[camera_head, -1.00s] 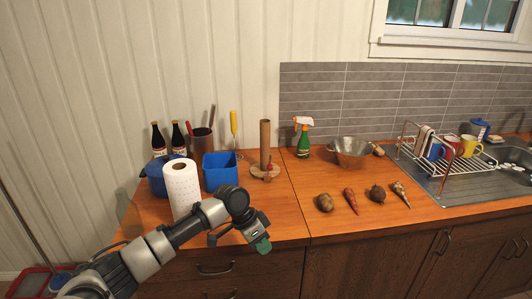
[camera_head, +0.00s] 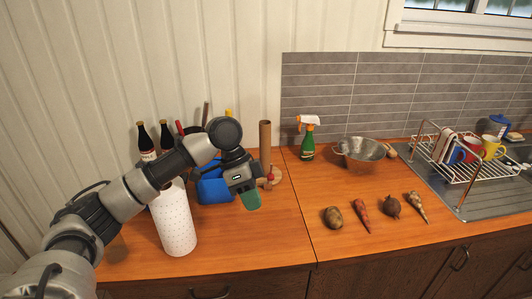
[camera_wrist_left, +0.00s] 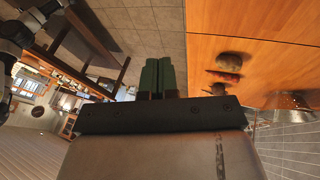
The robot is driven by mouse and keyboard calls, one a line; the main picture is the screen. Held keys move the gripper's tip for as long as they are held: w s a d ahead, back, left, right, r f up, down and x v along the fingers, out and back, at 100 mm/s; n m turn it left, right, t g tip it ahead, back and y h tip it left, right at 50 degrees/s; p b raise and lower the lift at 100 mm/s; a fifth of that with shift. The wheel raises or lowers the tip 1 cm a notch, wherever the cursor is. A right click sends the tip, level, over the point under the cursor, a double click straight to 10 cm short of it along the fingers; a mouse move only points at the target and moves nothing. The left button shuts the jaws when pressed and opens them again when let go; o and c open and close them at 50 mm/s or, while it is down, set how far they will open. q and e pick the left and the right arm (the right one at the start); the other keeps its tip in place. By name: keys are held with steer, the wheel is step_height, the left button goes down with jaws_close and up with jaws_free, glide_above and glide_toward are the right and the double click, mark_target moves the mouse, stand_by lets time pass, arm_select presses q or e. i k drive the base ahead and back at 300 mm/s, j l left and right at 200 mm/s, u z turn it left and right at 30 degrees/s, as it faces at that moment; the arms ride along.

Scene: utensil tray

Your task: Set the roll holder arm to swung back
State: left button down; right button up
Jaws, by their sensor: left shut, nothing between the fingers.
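The roll holder (camera_head: 265,146) stands upright on the counter, with a brown tube-like post on a round wooden base. A small red piece (camera_head: 271,175) shows low beside the post; I cannot tell how its arm is set, as my gripper hides part of the base. My left gripper (camera_head: 251,201) is just in front and to the left of the holder in the head view, apart from it as far as I can tell. Its green fingers are together and empty, also in the left wrist view (camera_wrist_left: 157,76). My right gripper is not in view.
A white paper roll (camera_head: 174,222) stands beneath my left arm. A blue bin (camera_head: 213,187) and dark bottles (camera_head: 146,142) are behind the arm. The counter front is clear.

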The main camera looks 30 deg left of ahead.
mark_target(270, 177)
steer(key=i+j, duration=0.75)
steer(key=i, duration=0.1)
